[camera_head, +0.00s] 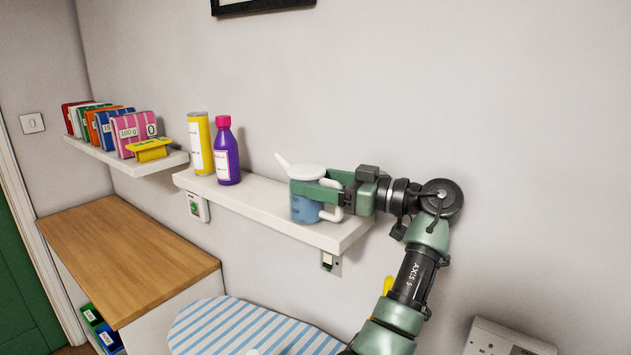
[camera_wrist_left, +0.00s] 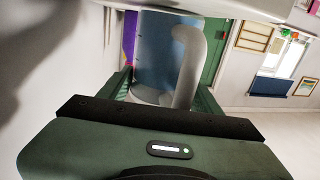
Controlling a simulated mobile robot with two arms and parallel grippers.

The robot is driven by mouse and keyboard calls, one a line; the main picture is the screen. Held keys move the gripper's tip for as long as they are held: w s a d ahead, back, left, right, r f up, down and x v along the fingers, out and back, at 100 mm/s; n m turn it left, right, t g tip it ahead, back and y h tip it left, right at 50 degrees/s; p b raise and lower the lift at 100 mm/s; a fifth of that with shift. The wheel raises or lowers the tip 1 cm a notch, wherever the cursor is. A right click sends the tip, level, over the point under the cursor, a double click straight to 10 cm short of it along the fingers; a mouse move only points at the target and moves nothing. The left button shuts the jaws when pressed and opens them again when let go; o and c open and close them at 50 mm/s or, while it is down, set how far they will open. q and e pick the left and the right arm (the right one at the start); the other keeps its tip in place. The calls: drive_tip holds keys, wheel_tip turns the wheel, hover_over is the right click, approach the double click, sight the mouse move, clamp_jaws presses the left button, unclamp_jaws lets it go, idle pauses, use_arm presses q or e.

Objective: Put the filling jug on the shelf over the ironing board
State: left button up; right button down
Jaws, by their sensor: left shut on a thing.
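The filling jug (camera_head: 306,201) has a translucent blue body, a white lid, a white spout pointing left and a white handle on the right. It is upright at the right part of the white shelf (camera_head: 270,205) above the striped ironing board (camera_head: 245,328). Whether its base touches the shelf I cannot tell. My left gripper (camera_head: 318,190) comes from the right and is shut on the jug, with green fingers around its body. In the left wrist view the jug (camera_wrist_left: 155,50) and its handle sit between the fingers. My right gripper is not in view.
A yellow can (camera_head: 200,145) and a purple bottle (camera_head: 226,155) stand on the shelf's left part. A gap separates them from the jug. Another shelf (camera_head: 150,168) with colourful packets is further left, above a wooden worktop (camera_head: 120,260). Sockets are on the wall below.

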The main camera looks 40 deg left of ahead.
use_arm(q)
drive_tip(key=o, duration=1.3)
drive_tip(key=shift+f, duration=0.1)
drive_tip(key=o, duration=0.4)
drive_tip(key=shift+w+d, duration=0.1)
drive_tip(key=shift+d, duration=0.15)
drive_tip(key=b+v, duration=0.4)
drive_tip(key=v, duration=0.7)
drive_tip(key=shift+d+b, duration=0.25)
drive_tip(key=shift+b, duration=0.15)
